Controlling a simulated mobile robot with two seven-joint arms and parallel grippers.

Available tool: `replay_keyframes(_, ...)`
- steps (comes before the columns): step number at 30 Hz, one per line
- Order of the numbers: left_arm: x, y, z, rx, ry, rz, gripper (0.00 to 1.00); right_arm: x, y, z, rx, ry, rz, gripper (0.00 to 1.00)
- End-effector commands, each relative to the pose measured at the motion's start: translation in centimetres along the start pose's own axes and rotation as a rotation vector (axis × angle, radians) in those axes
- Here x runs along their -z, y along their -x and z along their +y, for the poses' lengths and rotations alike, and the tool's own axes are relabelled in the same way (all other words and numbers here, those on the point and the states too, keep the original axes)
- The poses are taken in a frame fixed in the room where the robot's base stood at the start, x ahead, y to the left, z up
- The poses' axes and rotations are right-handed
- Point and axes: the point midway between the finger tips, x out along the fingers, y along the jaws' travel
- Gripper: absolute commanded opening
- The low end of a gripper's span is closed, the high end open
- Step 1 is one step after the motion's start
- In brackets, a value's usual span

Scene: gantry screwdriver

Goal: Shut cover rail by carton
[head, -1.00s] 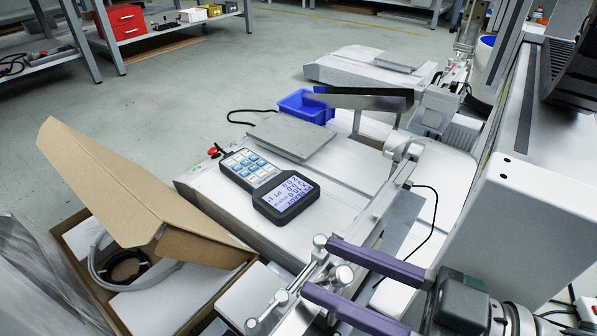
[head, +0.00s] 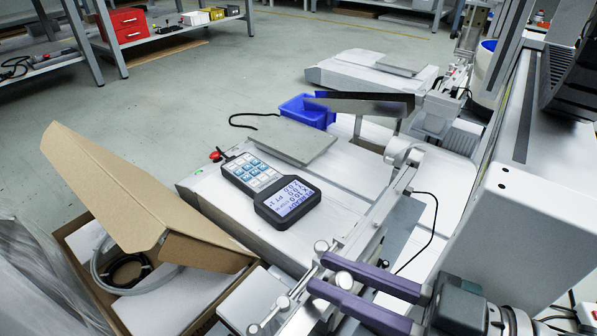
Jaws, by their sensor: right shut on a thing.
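The open cardboard carton (head: 150,190) stands at lower left, its flaps raised. Beside it on the right, a light metal rail (head: 370,224) with several round knobs runs from the bottom edge up to a rounded bracket (head: 404,152). My right gripper (head: 323,273), with purple fingers, comes in from the lower right. It is shut at the rail's near end, on a silver rail knob (head: 344,280). The fingers partly hide the hold. My left gripper is not in view.
A handheld pendant (head: 270,185) with a lit screen lies on the white machine bed (head: 220,205), near a grey plate (head: 294,139). A blue bin (head: 306,110) and a thin raised metal panel (head: 364,103) stand behind. A black cable loops right of the rail.

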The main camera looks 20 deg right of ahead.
Motion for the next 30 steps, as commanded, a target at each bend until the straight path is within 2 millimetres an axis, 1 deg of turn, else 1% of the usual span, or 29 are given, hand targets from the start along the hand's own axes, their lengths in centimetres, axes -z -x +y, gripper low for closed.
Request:
replay_keyframes(1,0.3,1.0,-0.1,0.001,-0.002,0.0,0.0,0.6,-0.1,0.1,0.0,-0.003,-0.02,0.0)
replay_keyframes(6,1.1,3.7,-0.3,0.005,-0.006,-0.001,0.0,1.0,-0.4,0.1,0.004,-0.017,-0.114,0.0)
replay_keyframes(12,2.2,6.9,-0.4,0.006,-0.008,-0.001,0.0,1.1,-1.0,0.2,0.01,-0.04,-0.257,0.0)
replay_keyframes(15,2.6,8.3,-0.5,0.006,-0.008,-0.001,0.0,1.0,-1.2,0.3,0.013,-0.05,-0.326,0.0)
replay_keyframes(21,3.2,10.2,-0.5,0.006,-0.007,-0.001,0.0,0.6,-1.7,0.3,0.017,-0.07,-0.436,0.0)
replay_keyframes(25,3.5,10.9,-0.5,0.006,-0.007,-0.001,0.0,0.4,-1.9,0.3,0.018,-0.078,-0.485,0.0)
replay_keyframes(30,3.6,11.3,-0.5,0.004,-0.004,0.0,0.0,0.1,-2.0,0.3,0.02,-0.086,-0.519,0.0)
